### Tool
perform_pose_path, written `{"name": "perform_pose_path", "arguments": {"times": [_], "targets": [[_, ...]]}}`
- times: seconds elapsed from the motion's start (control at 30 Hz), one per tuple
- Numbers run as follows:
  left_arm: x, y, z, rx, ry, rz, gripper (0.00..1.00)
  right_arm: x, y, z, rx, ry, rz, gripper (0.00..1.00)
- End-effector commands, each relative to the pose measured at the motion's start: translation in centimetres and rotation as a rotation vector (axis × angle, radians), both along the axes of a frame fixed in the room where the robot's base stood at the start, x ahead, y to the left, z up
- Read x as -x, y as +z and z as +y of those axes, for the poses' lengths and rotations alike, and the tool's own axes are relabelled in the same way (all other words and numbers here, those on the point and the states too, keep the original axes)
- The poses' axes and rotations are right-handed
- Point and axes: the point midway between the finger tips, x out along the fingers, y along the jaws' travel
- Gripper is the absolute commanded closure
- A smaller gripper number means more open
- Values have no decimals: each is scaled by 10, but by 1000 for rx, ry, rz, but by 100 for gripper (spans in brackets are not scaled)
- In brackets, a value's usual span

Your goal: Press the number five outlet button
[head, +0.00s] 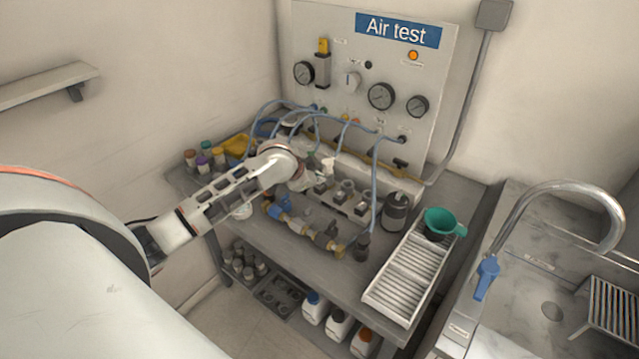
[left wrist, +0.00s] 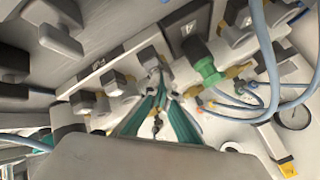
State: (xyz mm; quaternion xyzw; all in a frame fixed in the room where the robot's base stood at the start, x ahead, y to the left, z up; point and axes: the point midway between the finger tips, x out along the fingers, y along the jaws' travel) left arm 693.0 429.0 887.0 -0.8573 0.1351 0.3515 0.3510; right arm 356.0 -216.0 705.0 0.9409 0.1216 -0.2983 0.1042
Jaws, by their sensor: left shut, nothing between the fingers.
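The white Air test panel (head: 440,75) stands at the back of the grey bench. A pale manifold block with several grey square-topped outlet fittings (head: 345,193) sits in front of it. I cannot read any numbers, so I cannot tell which outlet is number five. My left gripper (head: 308,182) reaches over the bench to the manifold's left part; its fingertips are small and partly hidden there. In the left wrist view its teal fingers (left wrist: 160,82) are together and empty, close to the row of grey knobs (left wrist: 115,83). Contact is unclear. My right gripper is not in view.
Blue hoses (head: 375,180) loop from the panel down to the fittings. A brass-and-blue pipe assembly (head: 300,225) lies in front. A black canister (head: 396,210), white ribbed tray (head: 405,270) and green funnel (head: 442,222) stand to the right. A sink tap (head: 545,190) is farther right.

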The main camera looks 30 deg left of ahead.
Motion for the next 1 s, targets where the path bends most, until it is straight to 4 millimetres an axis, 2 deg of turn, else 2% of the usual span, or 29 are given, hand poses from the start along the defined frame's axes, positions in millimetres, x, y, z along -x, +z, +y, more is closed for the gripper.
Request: {"name": "perform_pose_path", "arguments": {"times": [0.27, 0.63, 1.0], "targets": [[0, 14, 0, 0, 0, -1, 100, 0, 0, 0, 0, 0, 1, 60], [0, 17, 0, 0, 0, -1, 100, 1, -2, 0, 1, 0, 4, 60], [-1, 50, 1, -1, 0, -2, 100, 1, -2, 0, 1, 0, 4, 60]]}}
